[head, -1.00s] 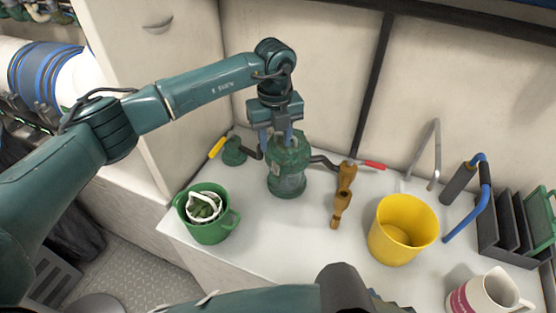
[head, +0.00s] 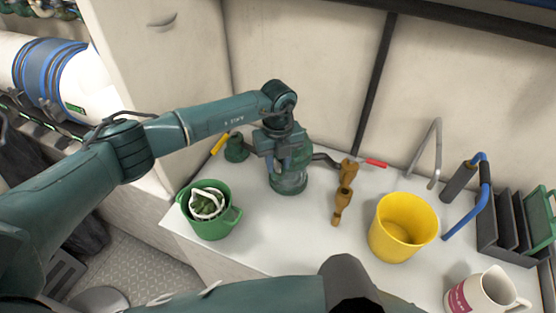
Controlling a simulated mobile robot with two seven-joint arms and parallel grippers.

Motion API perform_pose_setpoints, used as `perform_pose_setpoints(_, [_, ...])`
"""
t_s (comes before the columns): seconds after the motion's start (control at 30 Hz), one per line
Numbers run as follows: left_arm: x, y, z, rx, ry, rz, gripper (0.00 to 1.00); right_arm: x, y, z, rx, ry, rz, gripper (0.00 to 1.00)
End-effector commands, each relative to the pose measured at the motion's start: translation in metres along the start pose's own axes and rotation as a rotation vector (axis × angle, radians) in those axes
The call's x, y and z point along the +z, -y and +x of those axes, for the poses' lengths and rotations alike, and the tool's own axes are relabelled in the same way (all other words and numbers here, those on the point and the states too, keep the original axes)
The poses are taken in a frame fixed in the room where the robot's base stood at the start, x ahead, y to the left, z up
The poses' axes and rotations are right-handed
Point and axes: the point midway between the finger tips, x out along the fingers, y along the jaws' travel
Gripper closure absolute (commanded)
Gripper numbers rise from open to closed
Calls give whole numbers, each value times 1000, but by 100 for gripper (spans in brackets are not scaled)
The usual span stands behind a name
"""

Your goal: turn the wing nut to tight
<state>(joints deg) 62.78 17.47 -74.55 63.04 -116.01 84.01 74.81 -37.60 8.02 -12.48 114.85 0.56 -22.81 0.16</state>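A green strainer (head: 289,183) with a clear lower bowl stands upright on the white counter. My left gripper (head: 284,168) points down over its top and covers most of it. The fingertips are at the strainer's lid, and I cannot tell whether they are closed on anything. The wing nut is not visible; the top of the strainer is hidden behind the gripper. My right arm crosses the bottom edge, and its gripper is not visible.
A yellow-handled valve (head: 235,150) is left of the strainer, a red-handled one (head: 375,163) right. The front-middle counter (head: 290,235) is clear.

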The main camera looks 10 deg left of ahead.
Motion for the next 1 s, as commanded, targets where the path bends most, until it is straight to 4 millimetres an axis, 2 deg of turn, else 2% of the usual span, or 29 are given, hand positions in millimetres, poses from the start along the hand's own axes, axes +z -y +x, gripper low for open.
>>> perform_pose_setpoints(0.07, [0, 0, 0, 0, 0, 0, 78, -1, -1, 0, 0, -1, -3, 100])
perform_pose_setpoints(0.33, [0, 0, -1, -1, 0, 0, 100, 0, -1, 0, -1, 0, -6, 100])
perform_pose_setpoints(0.67, [1, 0, 0, -1, 2, 32, 100, 6, 0, 0, -3, 7, -4, 100])
perform_pose_setpoints(1.0, [2, -1, 2, -1, 4, 243, 100, 11, 5, 6, -18, -16, -11, 100])
